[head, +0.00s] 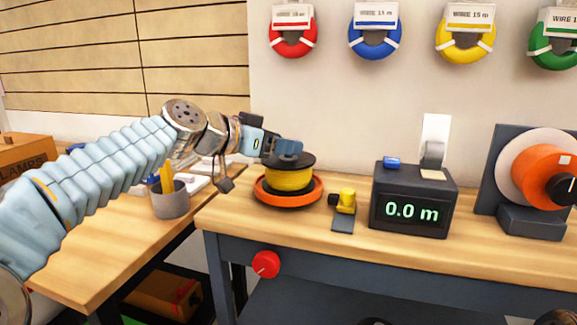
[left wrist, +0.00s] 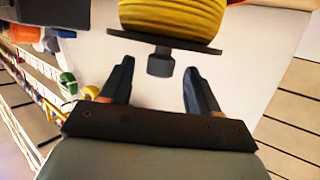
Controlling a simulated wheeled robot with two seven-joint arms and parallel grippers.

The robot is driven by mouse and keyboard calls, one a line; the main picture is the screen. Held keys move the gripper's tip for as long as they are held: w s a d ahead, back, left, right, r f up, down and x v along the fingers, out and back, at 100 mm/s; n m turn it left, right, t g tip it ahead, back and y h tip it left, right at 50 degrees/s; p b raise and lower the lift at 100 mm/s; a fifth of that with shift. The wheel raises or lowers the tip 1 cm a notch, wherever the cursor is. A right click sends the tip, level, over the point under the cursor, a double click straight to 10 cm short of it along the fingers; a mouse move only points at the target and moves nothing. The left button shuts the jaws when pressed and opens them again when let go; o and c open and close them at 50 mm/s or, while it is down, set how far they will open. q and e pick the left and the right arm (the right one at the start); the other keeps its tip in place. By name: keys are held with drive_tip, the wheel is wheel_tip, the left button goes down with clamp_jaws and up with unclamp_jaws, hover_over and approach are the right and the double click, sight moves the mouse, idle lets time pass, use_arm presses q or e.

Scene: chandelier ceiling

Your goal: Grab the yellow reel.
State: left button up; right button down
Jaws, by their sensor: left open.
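The yellow reel (head: 289,180) has a black top flange and sits on a round orange base (head: 264,194) on the workbench. In the left wrist view the reel (left wrist: 170,18) is at the top, its black flange facing my gripper, with a short dark knob (left wrist: 160,66) standing out from it. My left gripper (head: 287,148) is over the reel's top in the head view. In the left wrist view my left gripper (left wrist: 157,82) is open, its fingers to either side of the knob with gaps between. My right gripper is not in view.
Right of the reel are a small yellow-and-black device (head: 346,201), a dark meter box (head: 410,212) reading 0.0 m and an orange drum (head: 540,165). A grey pen cup (head: 170,200) stands left on a lower table. Wire coils (head: 375,38) hang on the wall.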

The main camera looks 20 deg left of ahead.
use_arm(q)
drive_tip(key=shift+x, duration=1.2)
clamp_jaws()
drive_tip(key=shift+r, duration=0.1)
